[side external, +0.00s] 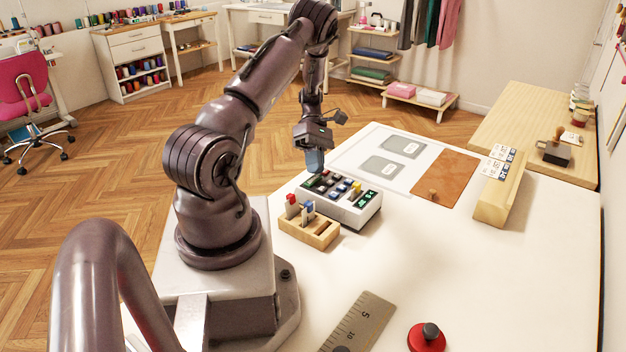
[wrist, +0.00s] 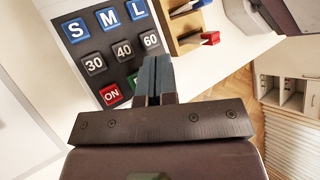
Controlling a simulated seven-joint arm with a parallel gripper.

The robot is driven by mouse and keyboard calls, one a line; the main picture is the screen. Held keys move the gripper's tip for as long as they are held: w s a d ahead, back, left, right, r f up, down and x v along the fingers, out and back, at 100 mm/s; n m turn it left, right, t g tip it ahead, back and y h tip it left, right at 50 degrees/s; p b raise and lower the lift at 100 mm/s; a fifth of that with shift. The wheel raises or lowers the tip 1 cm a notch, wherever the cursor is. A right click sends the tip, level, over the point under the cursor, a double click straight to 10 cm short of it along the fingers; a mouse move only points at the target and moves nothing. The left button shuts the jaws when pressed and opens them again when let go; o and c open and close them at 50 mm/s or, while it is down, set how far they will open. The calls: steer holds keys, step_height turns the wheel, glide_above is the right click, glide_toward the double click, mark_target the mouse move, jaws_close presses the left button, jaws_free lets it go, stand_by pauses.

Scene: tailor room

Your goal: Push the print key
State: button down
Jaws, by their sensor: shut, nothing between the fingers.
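The keypad device (side external: 352,213) is a white box with a dark key panel on the white table. In the wrist view, its panel (wrist: 78,50) has blue keys S, M and L, dark keys 30, 40 and 60, and a red ON key (wrist: 110,94). A green key (wrist: 131,81) lies beside the ON key, partly hidden by my fingers, and its label cannot be read. No key visibly reads print. My gripper (side external: 315,162) is shut and empty, its blue-grey fingertips (wrist: 154,62) pointing down near the far left end of the device, seemingly above the keys.
A wooden block (side external: 311,232) with red, blue and white pieces stands against the device's near side. A ruler (side external: 358,322) and a red round knob (side external: 427,338) lie at the front. An orange-brown mat (side external: 446,178) and a wooden card holder (side external: 499,190) are to the right.

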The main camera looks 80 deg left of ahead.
mark_target(315, 179)
steer(key=shift+f, duration=0.1)
steer(key=shift+f, duration=0.3)
steer(key=shift+f, duration=0.45)
stand_by(1.0)
steer(key=shift+r, duration=0.9)
steer(key=shift+r, duration=2.5)
